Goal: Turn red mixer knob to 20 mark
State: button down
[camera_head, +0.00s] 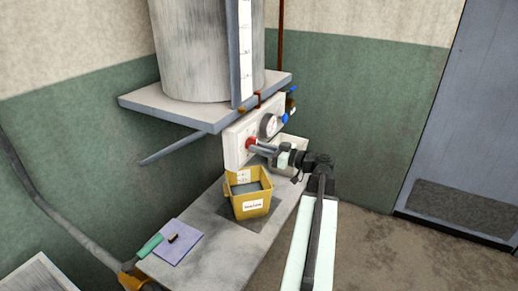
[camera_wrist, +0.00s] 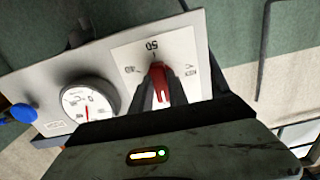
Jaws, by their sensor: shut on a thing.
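The red mixer knob (camera_head: 249,143) is on the front of a white control panel (camera_head: 232,153) beneath the tank shelf. My gripper (camera_head: 262,149) reaches it from the right. In the wrist view the red knob (camera_wrist: 160,82) sits between the two dark fingers of my gripper (camera_wrist: 159,86), which are shut on it. The knob's upper end points up toward the top mark on its white dial plate (camera_wrist: 185,49). The dial lettering looks upside down, and I cannot read the marks surely. The fingers hide the lower part of the dial.
A round gauge (camera_wrist: 90,102) and a blue knob (camera_wrist: 22,112) are beside the dial. A yellow bin (camera_head: 250,203) stands on the bench (camera_head: 196,224) below the panel. The floor to the right is clear.

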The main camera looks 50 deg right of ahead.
jog(key=shift+a+f+n, duration=0.1)
jog(key=shift+n, duration=0.2)
jog(key=c, duration=1.3)
grip_release()
jog(key=v, duration=0.8)
